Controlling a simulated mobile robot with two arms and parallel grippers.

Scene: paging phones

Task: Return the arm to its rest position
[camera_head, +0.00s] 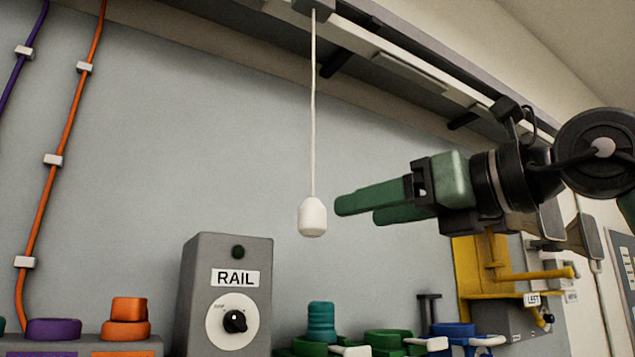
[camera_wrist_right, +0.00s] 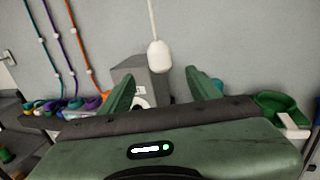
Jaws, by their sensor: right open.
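My right gripper (camera_head: 355,208) reaches in from the right in the head view, with green fingers pointing left. It is open and empty. In the right wrist view its two fingers (camera_wrist_right: 158,82) stand apart on either side of the picture's middle. A white pull-cord handle (camera_head: 312,217) hangs from a cord just left of the fingertips in the head view. In the wrist view the handle (camera_wrist_right: 159,56) appears between and beyond the fingertips, and I see no grip on it. My left gripper is not in view.
A grey box labelled RAIL (camera_head: 228,290) with a dial stands below left of the handle. Purple and orange pieces (camera_head: 125,318) stand left, and green and blue ones (camera_head: 390,342) right. A yellow bracket (camera_head: 482,265) is below my right arm.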

